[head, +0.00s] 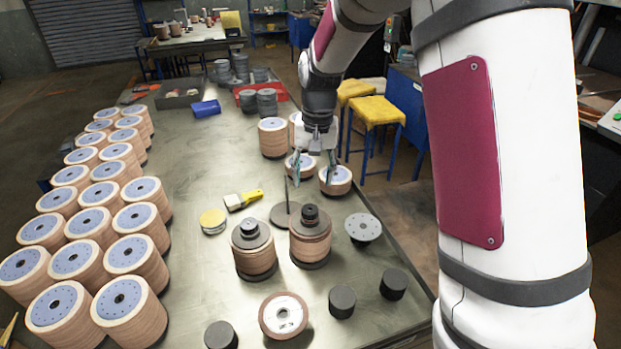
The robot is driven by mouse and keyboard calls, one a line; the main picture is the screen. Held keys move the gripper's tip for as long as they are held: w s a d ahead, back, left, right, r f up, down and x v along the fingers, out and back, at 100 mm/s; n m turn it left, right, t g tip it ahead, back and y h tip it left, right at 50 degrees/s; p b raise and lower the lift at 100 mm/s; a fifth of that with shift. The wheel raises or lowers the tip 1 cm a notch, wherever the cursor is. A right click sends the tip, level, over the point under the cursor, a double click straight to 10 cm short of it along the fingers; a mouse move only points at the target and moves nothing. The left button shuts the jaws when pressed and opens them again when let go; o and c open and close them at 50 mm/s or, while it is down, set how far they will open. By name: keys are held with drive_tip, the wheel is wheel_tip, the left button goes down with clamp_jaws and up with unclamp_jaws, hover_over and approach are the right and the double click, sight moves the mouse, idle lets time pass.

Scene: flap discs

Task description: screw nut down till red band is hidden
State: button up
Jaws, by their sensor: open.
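Two stacks of flap discs stand near the front middle of the table, a left stack (255,261) and a right stack (311,244). Each is topped by a dark plate with a dark nut, the left nut (249,229) and the right nut (310,213). I cannot make out a red band on either. My gripper (315,172) is open, pointing down behind the right stack and apart from both nuts. Its fingers partly cover two small flap-disc stacks (336,182) behind. A thin upright rod on a round dark base (284,214) stands between the stacks and my gripper.
Rows of flap-disc stacks (104,222) fill the left side. A yellow-handled brush (243,200), yellow discs (212,221), a grey perforated disc (363,228), a loose flap disc (283,314) and dark cylinders (342,301) surround the two stacks. The table's right edge is close by.

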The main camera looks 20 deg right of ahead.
sight(310, 211)
drive_tip(key=shift+w+a+f+m+b, duration=0.1)
drive_tip(key=shift+f+m+b, duration=0.05)
drive_tip(key=shift+f+m, duration=1.9)
drive_tip(key=shift+w+a+f+m+b, duration=0.15)
drive_tip(key=shift+f+m, duration=1.4)
drive_tip(key=shift+m, duration=0.95)
drive_tip(key=shift+a+f+m+b, duration=0.1)
drive_tip(key=shift+f+m+b, duration=0.05)
drive_tip(key=shift+f+m, duration=1.9)
drive_tip(key=shift+r, duration=0.2)
drive_tip(key=n, duration=0.6)
drive_tip(key=shift+d+n, duration=0.1)
drive_tip(key=shift+n, duration=0.2)
drive_tip(key=n, duration=0.8)
drive_tip(key=shift+r, duration=0.15)
